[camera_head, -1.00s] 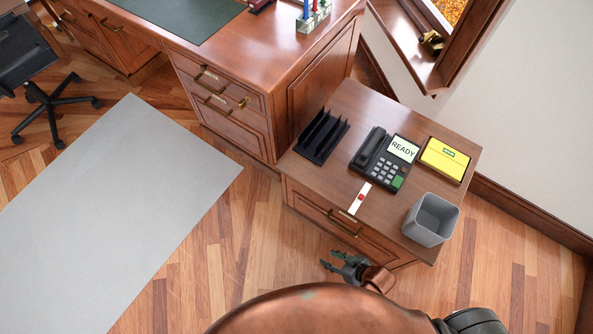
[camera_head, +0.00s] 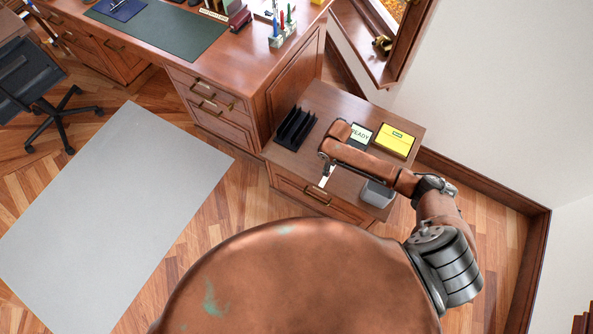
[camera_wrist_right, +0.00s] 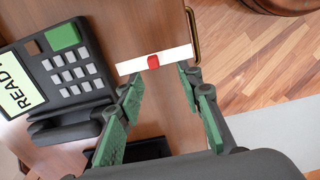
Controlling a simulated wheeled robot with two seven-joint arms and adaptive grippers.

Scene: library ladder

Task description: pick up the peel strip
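The peel strip (camera_head: 325,177), white with a red patch, lies on the wooden side cabinet (camera_head: 330,97) near its front edge. In the right wrist view the strip (camera_wrist_right: 172,55) lies crosswise just beyond the fingertips. My right gripper (camera_wrist_right: 160,78) is open and empty, its green-padded fingers spread over the cabinet top; a gap to the strip is hard to judge. In the head view my right arm reaches over the cabinet from the right and hides most of the gripper. My left gripper is not in view.
A desk phone (camera_head: 360,134), partly hidden by my arm, sits beside a yellow pad (camera_head: 394,141). A black rack (camera_head: 295,128) stands left of the strip and a grey bin (camera_head: 377,194) right. A brass drawer handle (camera_wrist_right: 191,25) is close to the strip.

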